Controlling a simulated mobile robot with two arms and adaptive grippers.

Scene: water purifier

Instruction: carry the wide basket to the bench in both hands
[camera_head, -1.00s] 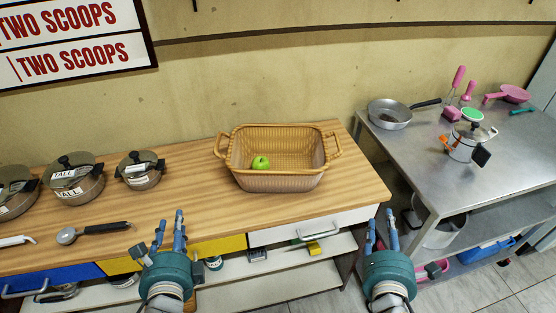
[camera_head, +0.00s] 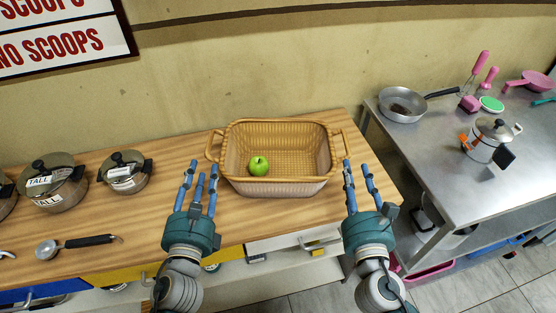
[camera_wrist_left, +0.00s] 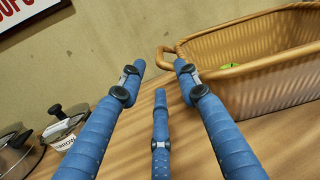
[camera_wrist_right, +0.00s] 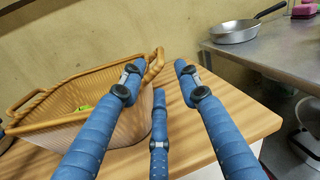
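The wide wicker basket (camera_head: 277,187) stands upright on the wooden counter, with a loop handle at each end and a green apple (camera_head: 258,166) inside. My left gripper (camera_head: 199,172) is open and empty, just in front of the basket's left handle (camera_head: 213,146). In the left wrist view that handle (camera_wrist_left: 166,57) is ahead of the fingertips. My right gripper (camera_head: 357,172) is open and empty, just in front of the right handle (camera_head: 345,142). In the right wrist view that handle (camera_wrist_right: 154,66) is ahead, left of centre between the fingers. The steel table (camera_head: 455,150) stands at the right.
Lidded pots (camera_head: 124,172) and a black-handled utensil (camera_head: 80,242) lie on the counter's left. A frying pan (camera_head: 402,106), a lidded pot (camera_head: 490,140) and pink utensils (camera_head: 484,74) occupy the steel table's back and middle. Its front is clear. A gap separates the two surfaces.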

